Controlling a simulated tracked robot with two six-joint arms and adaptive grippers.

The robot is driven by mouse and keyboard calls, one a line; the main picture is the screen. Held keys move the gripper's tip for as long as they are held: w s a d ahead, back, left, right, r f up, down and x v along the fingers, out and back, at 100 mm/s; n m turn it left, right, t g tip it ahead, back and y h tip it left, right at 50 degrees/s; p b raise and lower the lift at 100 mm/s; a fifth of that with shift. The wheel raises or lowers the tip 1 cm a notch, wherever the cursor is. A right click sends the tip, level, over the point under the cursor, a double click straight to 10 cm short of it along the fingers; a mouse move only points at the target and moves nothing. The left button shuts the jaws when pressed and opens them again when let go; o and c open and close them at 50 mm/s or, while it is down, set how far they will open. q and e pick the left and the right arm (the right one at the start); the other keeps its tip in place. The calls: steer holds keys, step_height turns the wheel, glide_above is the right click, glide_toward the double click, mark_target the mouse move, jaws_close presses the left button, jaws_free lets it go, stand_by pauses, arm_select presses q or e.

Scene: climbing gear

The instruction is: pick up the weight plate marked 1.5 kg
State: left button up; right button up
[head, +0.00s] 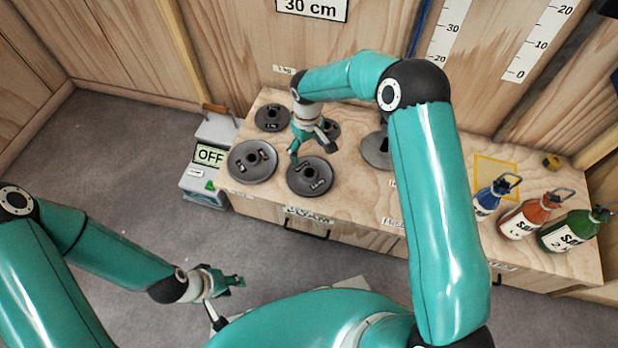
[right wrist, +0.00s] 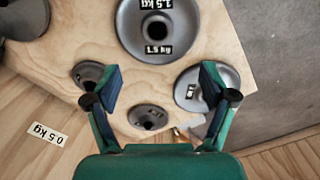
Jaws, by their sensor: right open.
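The 1.5 kg weight plate (head: 318,187) is a dark grey disc with a central hole, lying flat near the bench's front edge. In the right wrist view the plate (right wrist: 182,30) shows its "1.5 kg" labels at the top, partly cut by the frame. My right gripper (head: 314,155) is open and empty above the plates; in its wrist view the spread fingers (right wrist: 160,75) stand below the 1.5 kg plate in the picture, not around it. My left gripper (head: 230,300) looks open and empty, low over the grey floor, away from the bench.
Other plates lie close by: a large one (head: 240,165) to the left, smaller ones (head: 264,122) behind, and one (head: 372,158) partly behind my right arm. An "OFF" box (head: 207,180) stands left of the bench.

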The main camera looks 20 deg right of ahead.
mark_target(310, 169)
step_height(310, 169, down, 6)
steer(key=shift+f+b, duration=0.15)
steer(key=shift+b, duration=0.5)
steer(key=shift+d+f+b, duration=0.15)
steer(key=shift+f+b, duration=0.35)
steer(key=shift+f, duration=0.85)
steer(key=shift+d+f+b, duration=0.15)
steer(key=shift+f+b, duration=0.35)
steer(key=shift+f, duration=0.8)
steer(key=shift+c, duration=0.3)
steer(key=shift+s, duration=0.1)
jaws_close()
steer(key=shift+r, duration=0.2)
